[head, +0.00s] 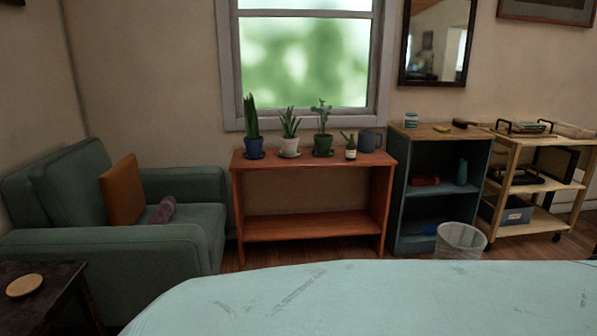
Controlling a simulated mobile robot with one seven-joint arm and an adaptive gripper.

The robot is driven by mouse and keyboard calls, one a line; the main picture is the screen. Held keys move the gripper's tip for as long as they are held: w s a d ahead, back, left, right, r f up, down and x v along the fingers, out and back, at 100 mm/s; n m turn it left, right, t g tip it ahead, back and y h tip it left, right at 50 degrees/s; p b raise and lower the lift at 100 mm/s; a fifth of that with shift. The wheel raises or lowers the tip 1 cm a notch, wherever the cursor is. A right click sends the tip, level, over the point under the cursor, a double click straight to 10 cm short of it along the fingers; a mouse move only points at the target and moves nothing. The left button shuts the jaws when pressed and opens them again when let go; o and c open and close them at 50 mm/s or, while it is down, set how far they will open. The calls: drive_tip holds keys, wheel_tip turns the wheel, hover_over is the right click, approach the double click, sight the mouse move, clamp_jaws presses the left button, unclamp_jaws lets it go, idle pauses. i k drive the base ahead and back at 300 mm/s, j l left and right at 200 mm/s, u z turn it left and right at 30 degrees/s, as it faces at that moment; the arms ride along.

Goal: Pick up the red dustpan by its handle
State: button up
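A small red object (424,181) lies on the upper inner shelf of the dark teal bookcase (399,200), right of the window. It is too small for me to tell whether it is the red dustpan, and I cannot make out a handle. No other clear dustpan shows. My gripper is not in view, so its state and its distance from the red object do not show.
A pale teal scuffed surface (370,300) fills the bottom foreground. A wire bin (460,241) stands before the bookcase. An orange console table (315,229) with potted plants is left of it, a wooden cart (533,192) right. A green armchair (150,243) stands left.

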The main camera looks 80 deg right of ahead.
sight(429, 179)
drive_tip(key=z, duration=3.5)
drive_tip(key=i+l, duration=0.2)
drive_tip(key=i, duration=0.3)
drive_tip(key=i+l+u, duration=0.1)
drive_tip(key=i, duration=0.45)
drive_tip(key=i+l, duration=0.35)
drive_tip(key=i, duration=0.15)
drive_tip(key=i+l+u, duration=0.1)
drive_tip(key=i+l, duration=0.15)
drive_tip(key=i, duration=0.25)
drive_tip(key=i+l, duration=0.3)
drive_tip(key=i, duration=0.2)
drive_tip(key=i+l, duration=0.3)
drive_tip(key=i, duration=0.25)
drive_tip(key=i+j, duration=0.4)
drive_tip(key=j+u, duration=0.05)
drive_tip(key=j, duration=0.05)
